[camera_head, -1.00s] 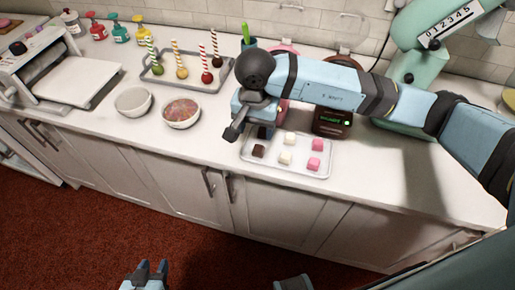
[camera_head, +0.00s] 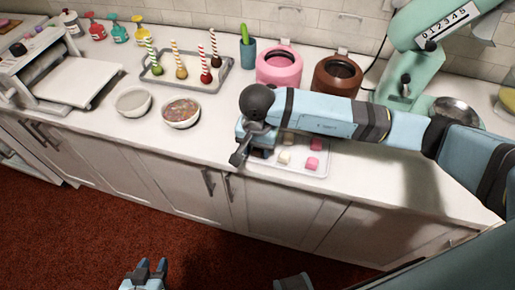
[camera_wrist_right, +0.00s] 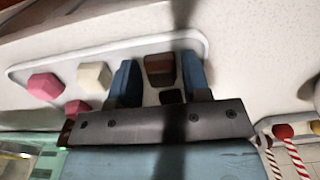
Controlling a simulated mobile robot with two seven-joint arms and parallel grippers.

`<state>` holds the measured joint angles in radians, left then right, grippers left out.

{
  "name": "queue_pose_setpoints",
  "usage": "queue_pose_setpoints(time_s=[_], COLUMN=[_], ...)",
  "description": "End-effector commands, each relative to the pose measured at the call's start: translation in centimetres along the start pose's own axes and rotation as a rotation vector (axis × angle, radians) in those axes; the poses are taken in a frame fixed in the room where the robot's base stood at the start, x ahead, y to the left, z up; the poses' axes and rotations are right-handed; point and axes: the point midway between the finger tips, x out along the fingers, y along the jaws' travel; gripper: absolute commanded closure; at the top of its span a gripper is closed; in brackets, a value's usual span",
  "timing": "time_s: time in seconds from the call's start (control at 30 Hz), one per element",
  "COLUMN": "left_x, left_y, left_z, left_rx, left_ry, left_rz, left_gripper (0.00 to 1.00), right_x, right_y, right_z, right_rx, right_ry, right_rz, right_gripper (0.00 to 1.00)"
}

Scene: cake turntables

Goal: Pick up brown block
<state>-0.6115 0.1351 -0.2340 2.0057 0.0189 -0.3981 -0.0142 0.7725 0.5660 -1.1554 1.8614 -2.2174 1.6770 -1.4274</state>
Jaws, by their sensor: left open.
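The brown block (camera_wrist_right: 160,68) sits on the white tray in the right wrist view, between the two blue fingers of my right gripper (camera_wrist_right: 157,62). Narrow gaps seem to show between the block and the fingers, so the gripper looks open around it. In the head view my right gripper (camera_head: 258,152) is low over the tray's left end and hides the brown block. A second dark block (camera_wrist_right: 172,96) shows nearer the gripper's palm. My left gripper (camera_head: 146,274) is open and empty at the bottom, over the floor.
The white tray (camera_head: 290,171) also holds pink (camera_head: 312,163) and cream (camera_head: 284,157) blocks. Two bowls (camera_head: 181,112) stand to the left. Behind are a tray of striped sticks (camera_head: 185,82), a pink pot (camera_head: 279,67) and a brown pot (camera_head: 337,75).

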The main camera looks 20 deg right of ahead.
Motion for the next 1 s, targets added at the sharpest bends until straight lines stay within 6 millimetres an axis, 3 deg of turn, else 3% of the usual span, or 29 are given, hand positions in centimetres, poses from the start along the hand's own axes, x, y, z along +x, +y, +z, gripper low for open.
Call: queue_pose_setpoints(time_s=[0.03,0.13,0.57,0.77,1.0], left_x=[0.0,0.0,0.0,0.1,0.4], left_y=[0.0,0.0,0.1,0.1,0.1], left_z=[0.0,0.1,0.1,0.4,0.8], left_rx=[0.000,0.000,0.000,-0.002,-0.006], left_ry=[-0.001,-0.002,-0.003,-0.006,-0.011], left_rz=[0.000,0.001,0.001,0.002,0.002], left_gripper=[0.57,0.57,0.57,0.57,0.57], right_x=[0.0,0.0,-0.8,-3.6,-10.3], right_y=[0.0,0.0,-0.1,-0.1,-0.1], right_z=[0.0,0.0,0.0,-0.1,-0.1], right_rx=[0.000,0.000,-0.001,-0.002,-0.002], right_ry=[0.000,0.000,0.002,0.004,0.006], right_rz=[0.000,0.000,-0.003,-0.005,-0.006], right_gripper=[0.68,0.91,0.91,0.91,0.91])
